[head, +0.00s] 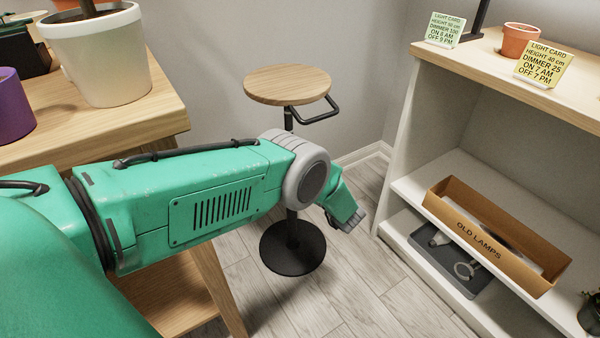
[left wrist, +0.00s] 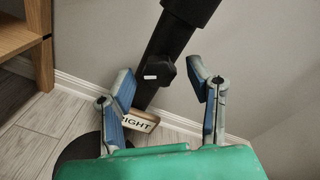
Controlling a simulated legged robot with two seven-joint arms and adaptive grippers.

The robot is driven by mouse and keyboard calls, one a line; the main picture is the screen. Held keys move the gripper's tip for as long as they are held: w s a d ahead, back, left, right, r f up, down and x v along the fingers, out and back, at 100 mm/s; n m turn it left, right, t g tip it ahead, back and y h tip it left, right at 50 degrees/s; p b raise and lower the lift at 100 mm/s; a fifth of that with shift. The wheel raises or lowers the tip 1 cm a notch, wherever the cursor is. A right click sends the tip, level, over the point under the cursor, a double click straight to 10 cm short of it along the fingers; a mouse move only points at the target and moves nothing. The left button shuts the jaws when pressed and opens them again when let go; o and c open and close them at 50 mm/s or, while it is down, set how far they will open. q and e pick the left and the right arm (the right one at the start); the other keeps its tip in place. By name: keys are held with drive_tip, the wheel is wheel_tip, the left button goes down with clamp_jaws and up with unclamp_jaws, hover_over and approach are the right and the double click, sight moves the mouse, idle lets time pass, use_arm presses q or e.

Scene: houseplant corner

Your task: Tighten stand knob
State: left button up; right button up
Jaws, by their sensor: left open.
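The stand (head: 287,86) has a round wooden top, a black post and a round black base. My left arm crosses in front of the post in the head view, and the knob is hidden there. In the left wrist view, the black knob (left wrist: 160,71) with a small white mark sits on the dark post (left wrist: 178,42). My left gripper (left wrist: 158,68) is open, one finger on each side of the knob, with gaps visible; whether either finger touches it I cannot tell. In the head view this gripper (head: 348,212) is largely hidden. My right gripper is not in view.
A wooden table (head: 170,105) with a white pot (head: 100,62) is at left. A shelf unit (head: 398,165) with an OLD LAMPS box (head: 470,235) is at right. Floor (head: 375,285) between is clear.

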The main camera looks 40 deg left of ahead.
use_arm(q)
drive_tip(key=v, duration=1.1)
drive_tip(key=shift+d, duration=0.45)
drive_tip(key=shift+f, duration=0.1)
